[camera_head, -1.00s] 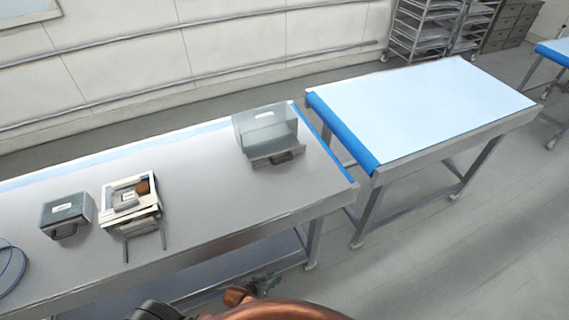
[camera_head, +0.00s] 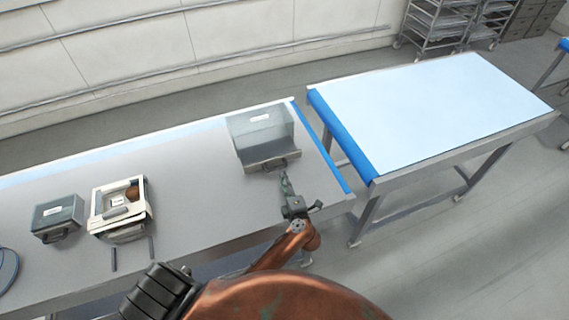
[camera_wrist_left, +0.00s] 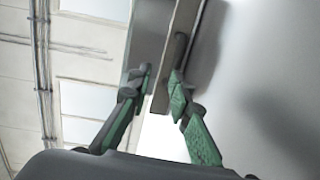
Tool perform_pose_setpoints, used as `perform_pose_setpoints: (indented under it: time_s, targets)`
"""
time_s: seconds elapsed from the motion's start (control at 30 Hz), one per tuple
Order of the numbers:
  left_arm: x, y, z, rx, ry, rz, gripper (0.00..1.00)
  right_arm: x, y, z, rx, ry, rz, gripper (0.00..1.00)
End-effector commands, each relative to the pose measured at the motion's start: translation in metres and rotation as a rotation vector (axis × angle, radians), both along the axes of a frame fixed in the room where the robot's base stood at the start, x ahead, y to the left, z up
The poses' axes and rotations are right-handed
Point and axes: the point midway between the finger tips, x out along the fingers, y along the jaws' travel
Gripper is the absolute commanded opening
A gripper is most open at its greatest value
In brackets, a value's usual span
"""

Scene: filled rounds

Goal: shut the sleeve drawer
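The sleeve drawer (camera_head: 262,167) is a grey drawer with a front handle. It stands out of its pale grey, labelled housing (camera_head: 246,127) at the right end of the near table. My left gripper (camera_head: 284,178) is just in front of the drawer's handle, its fingers pointing at it. In the left wrist view, its two green-padded fingers (camera_wrist_left: 160,88) are apart, with the edge of a grey panel (camera_wrist_left: 163,70) showing between them. Whether they touch it is unclear. My right gripper is not in view.
A small dark labelled box (camera_head: 57,218) and an open white box (camera_head: 104,194) with a brown round thing in it stand to the left. Bare table lies between them and the drawer. A blue-edged table (camera_head: 430,110) stands to the right across a gap.

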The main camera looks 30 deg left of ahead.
Motion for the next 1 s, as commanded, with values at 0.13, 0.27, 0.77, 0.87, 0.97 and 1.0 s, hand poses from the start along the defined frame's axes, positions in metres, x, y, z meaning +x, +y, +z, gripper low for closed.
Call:
perform_pose_setpoints:
  time_s: [0.13, 0.27, 0.77, 0.87, 0.97, 1.0]
  targets:
    - [-0.007, -0.004, -0.016, -0.078, 0.057, 0.054, 0.19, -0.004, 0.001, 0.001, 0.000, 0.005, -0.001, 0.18]
    - [-0.001, 0.000, -0.021, -0.091, 0.067, 0.060, 0.19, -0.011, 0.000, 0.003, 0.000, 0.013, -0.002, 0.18]
    - [0.041, 0.046, -0.035, -0.090, 0.067, 0.054, 0.19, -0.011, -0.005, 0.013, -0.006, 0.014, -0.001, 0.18]
    - [0.042, 0.049, -0.036, -0.091, 0.067, 0.055, 0.19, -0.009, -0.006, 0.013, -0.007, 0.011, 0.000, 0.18]
    - [0.042, 0.050, -0.036, -0.092, 0.066, 0.056, 0.19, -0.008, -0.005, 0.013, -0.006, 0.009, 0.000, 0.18]
    - [0.042, 0.050, -0.036, -0.092, 0.066, 0.057, 0.19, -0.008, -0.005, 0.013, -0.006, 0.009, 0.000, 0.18]
